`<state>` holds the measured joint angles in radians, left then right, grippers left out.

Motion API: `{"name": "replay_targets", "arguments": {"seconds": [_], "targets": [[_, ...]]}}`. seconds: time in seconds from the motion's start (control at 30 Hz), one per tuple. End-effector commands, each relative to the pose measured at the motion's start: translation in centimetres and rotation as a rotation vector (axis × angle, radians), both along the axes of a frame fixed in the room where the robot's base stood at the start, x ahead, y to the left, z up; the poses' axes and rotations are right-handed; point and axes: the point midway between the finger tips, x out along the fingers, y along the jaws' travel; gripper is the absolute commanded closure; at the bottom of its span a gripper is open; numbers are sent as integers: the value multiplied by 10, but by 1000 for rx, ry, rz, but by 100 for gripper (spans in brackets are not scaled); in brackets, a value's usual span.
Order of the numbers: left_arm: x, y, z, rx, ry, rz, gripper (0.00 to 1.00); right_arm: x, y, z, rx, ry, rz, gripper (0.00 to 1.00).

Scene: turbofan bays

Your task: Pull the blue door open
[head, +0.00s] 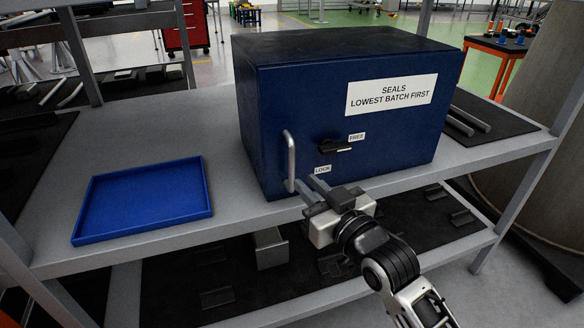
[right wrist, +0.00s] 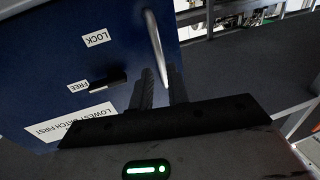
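The blue door (head: 380,140) is the front of a blue box on a grey shelf and looks closed. Its upright silver handle (head: 290,162) is near the left edge. The black latch (head: 336,146) points toward the FREE label (head: 357,137), away from the LOCK label (head: 322,170). My right gripper (head: 309,190) is open, just right of the handle's lower end. In the right wrist view the handle (right wrist: 154,42) runs down toward the gap between the two fingers (right wrist: 162,88). I cannot tell whether they touch it. My left gripper is out of view.
A blue tray (head: 145,204) lies on the shelf left of the box, with bare shelf between. A black mat (head: 490,126) with metal rods is to the right. A lower shelf with dark parts lies beneath. Grey shelf posts (head: 82,55) frame the space.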

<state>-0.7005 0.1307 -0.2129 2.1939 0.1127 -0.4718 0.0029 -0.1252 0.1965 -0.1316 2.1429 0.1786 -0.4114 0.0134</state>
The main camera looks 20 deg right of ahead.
Motion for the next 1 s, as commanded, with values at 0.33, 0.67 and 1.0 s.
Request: {"name": "replay_targets", "arguments": {"seconds": [0.33,0.67,1.0], "targets": [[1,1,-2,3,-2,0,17,57,14,-1,0,1,0,83],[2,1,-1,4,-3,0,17,66,16,-1,0,1,1,83],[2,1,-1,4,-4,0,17,66,16,-1,-1,2,1,100]]}}
